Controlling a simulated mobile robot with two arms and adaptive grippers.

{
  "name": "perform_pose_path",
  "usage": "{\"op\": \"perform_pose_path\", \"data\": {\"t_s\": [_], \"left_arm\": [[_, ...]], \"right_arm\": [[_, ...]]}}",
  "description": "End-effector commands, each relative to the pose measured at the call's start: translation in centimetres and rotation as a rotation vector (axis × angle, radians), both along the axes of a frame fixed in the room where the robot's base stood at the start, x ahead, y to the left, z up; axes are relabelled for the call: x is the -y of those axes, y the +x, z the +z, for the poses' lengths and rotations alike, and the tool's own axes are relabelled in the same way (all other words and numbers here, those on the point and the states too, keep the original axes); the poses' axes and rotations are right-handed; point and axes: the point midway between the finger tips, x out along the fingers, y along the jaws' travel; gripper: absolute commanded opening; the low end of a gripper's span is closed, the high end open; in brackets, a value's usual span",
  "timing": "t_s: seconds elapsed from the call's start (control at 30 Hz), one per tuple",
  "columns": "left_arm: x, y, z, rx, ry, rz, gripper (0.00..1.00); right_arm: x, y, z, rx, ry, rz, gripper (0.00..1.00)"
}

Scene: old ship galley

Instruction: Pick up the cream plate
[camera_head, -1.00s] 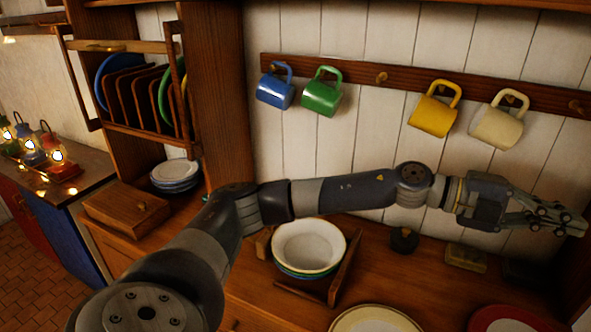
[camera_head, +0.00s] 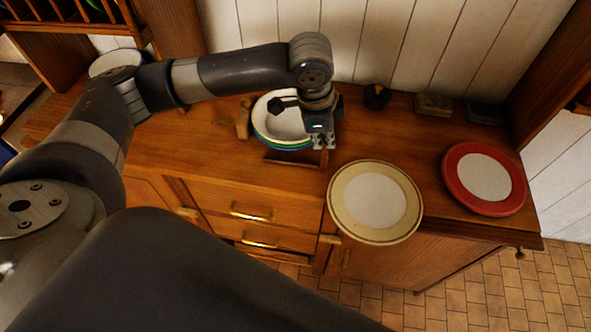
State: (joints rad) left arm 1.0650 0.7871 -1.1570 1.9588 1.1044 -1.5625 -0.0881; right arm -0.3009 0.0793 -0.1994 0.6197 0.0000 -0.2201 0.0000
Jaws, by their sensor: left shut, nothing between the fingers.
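The cream plate (camera_head: 374,201) has a tan rim and a pale centre. It lies flat on the wooden counter, at its front edge, and its near side seems to reach past that edge. My left gripper (camera_head: 323,146) points down over the right side of the bowl stack, up and to the left of the plate. It is shut and empty, apart from the plate. My right gripper is not in view.
A red-rimmed plate (camera_head: 484,178) lies to the right of the cream plate. Stacked bowls (camera_head: 277,118) stand in a wooden holder under my left arm. Small dark and tan items stand along the back wall. Drawers (camera_head: 246,205) are below.

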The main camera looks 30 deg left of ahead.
Motion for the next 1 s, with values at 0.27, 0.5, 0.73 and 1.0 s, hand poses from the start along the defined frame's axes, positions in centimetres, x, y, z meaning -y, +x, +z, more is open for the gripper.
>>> {"op": "perform_pose_path", "data": {"t_s": [0.27, 0.5, 0.73, 1.0], "left_arm": [[-1.2, -5.8, -0.9, -0.218, 0.088, -0.100, 0.00], [-1.2, -5.9, -4.2, -0.222, 0.088, -0.098, 0.00], [-1.2, -5.8, -9.3, -0.220, 0.089, -0.096, 0.00], [1.6, -4.8, -10.4, -0.214, 0.086, -0.100, 0.00]], "right_arm": [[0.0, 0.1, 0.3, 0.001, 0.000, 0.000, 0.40], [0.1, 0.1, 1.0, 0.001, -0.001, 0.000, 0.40], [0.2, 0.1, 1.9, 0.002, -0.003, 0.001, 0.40], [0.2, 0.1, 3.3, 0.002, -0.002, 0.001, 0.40]]}}
